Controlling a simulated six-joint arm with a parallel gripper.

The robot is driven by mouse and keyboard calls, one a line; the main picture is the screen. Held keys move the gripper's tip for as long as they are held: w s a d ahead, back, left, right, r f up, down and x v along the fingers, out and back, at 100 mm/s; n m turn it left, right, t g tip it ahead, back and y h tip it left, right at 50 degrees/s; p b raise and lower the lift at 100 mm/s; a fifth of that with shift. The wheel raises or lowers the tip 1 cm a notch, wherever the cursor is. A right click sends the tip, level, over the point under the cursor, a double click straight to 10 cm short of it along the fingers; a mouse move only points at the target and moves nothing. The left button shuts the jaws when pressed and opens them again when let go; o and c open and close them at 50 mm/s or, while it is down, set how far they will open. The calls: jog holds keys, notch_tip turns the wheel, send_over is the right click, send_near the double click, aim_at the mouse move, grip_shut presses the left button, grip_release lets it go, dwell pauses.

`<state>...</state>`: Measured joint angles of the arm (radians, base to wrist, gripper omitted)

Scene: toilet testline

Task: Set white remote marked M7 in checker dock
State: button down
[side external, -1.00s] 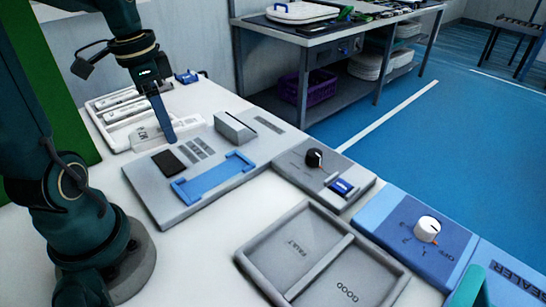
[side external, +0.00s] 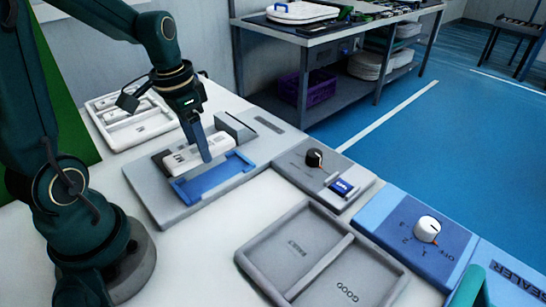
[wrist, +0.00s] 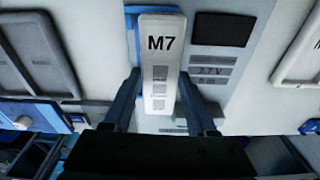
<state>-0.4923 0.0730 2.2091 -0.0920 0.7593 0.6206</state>
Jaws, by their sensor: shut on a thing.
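The white remote marked M7 (wrist: 160,60) is held between the two fingers of my gripper (wrist: 164,105) in the wrist view. In the side view my gripper (side external: 207,152) is shut on the remote (side external: 190,157), which is over the checker plate, just behind and partly above the blue dock frame (side external: 214,180). The blue dock (wrist: 131,22) shows only as a strip beside the remote in the wrist view. I cannot tell whether the remote touches the dock. The grey checker plate (side external: 170,215) lies on the white table.
A white tray (side external: 108,143) stands at the back left. A grey block (side external: 236,126) rises from the checker plate close behind my gripper. A knob panel (side external: 293,164) is to the right. A two-part tray marked FAULT and GOOD (side external: 262,272) lies in front.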

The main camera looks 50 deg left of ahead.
aim_at(214, 177)
jog(key=shift+w+d+f, duration=0.7)
jog(key=shift+d, duration=0.05)
jog(key=shift+f, duration=1.85)
jog(key=shift+f, duration=0.1)
jog(key=shift+c, duration=1)
grip_release()
